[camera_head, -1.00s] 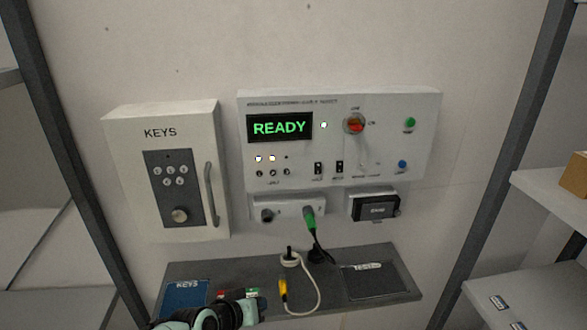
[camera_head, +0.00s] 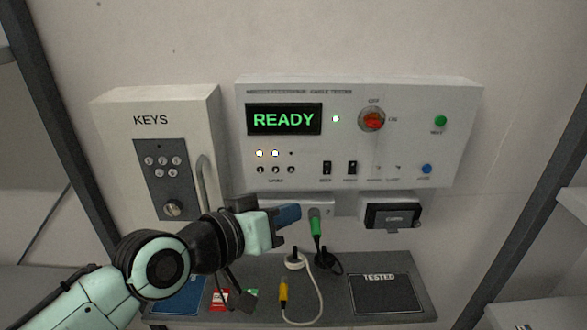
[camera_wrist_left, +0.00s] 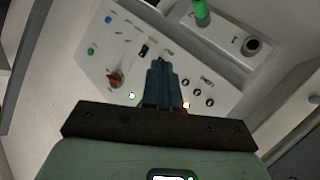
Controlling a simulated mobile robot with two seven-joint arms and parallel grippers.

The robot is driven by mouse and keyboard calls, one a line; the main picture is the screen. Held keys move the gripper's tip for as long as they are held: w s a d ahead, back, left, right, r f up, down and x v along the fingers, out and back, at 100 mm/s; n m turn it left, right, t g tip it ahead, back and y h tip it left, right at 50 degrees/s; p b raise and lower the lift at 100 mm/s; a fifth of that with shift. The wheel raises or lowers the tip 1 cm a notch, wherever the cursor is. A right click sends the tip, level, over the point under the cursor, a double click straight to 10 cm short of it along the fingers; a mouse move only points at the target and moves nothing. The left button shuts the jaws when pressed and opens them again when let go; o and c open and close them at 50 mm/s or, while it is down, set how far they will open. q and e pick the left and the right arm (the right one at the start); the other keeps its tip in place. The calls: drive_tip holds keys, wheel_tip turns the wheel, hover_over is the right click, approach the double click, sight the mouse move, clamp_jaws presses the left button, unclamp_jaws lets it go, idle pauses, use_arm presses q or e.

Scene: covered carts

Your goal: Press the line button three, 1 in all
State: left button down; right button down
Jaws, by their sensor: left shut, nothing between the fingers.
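The cable tester panel (camera_head: 440,160) hangs on the wall with a green READY display (camera_head: 283,120). At its lower left is a row of three small dark buttons; the rightmost, line button three (camera_head: 291,170), has an unlit lamp above it. The other two lamps are lit. My left gripper (camera_head: 297,213) is shut and empty, just below the panel, below the button row and apart from it. In the left wrist view my closed fingers (camera_wrist_left: 164,70) point across the panel, with button three (camera_wrist_left: 186,82) close to their right.
A green plug (camera_head: 316,225) sits in the socket box under the panel, close to my fingertips. A keys box (camera_head: 120,120) stands at left. A shelf (camera_head: 335,308) below holds a yellow-tipped white cable (camera_head: 318,280). A red rotary switch (camera_head: 372,120) is on the panel.

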sight(291, 170)
use_arm(q)
drive_tip(key=shift+w, duration=4.45)
drive_tip(key=shift+w, duration=0.45)
drive_tip(key=shift+w, duration=0.3)
drive_tip(key=shift+s, duration=0.75)
